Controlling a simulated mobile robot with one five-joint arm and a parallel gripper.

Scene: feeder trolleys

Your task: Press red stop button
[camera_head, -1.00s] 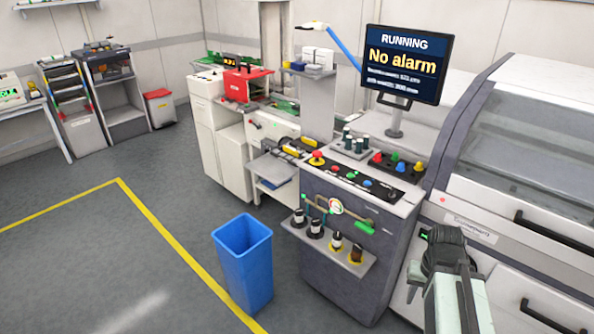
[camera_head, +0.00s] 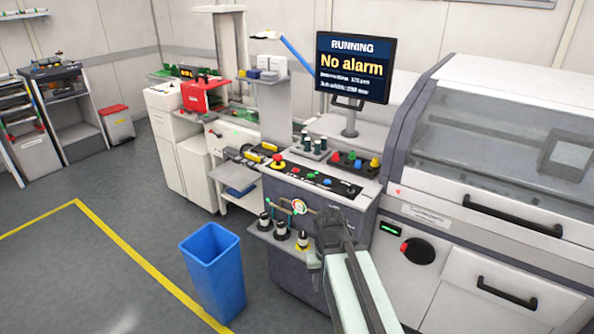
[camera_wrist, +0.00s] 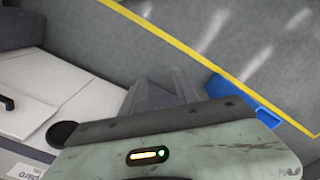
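A red mushroom button (camera_head: 277,160) on a yellow base sits at the left end of the dark control panel (camera_head: 310,178), on top of the grey cabinet. My gripper (camera_head: 330,222) is in front of that cabinet, lower than the panel and to the right of the button, apart from it. In the wrist view, the grey fingers of my gripper (camera_wrist: 163,88) point over the floor with nothing visible held; their gap is unclear. The button is not seen in the wrist view. A red knob on a black disc (camera_head: 418,251) is on the white machine front.
A monitor (camera_head: 354,68) above the panel reads "RUNNING, No alarm". Dark knobs and a box of coloured buttons (camera_head: 354,162) stand behind the panel. A blue bin (camera_head: 213,270) stands on the floor at the cabinet's left. Floor left of the bin is clear.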

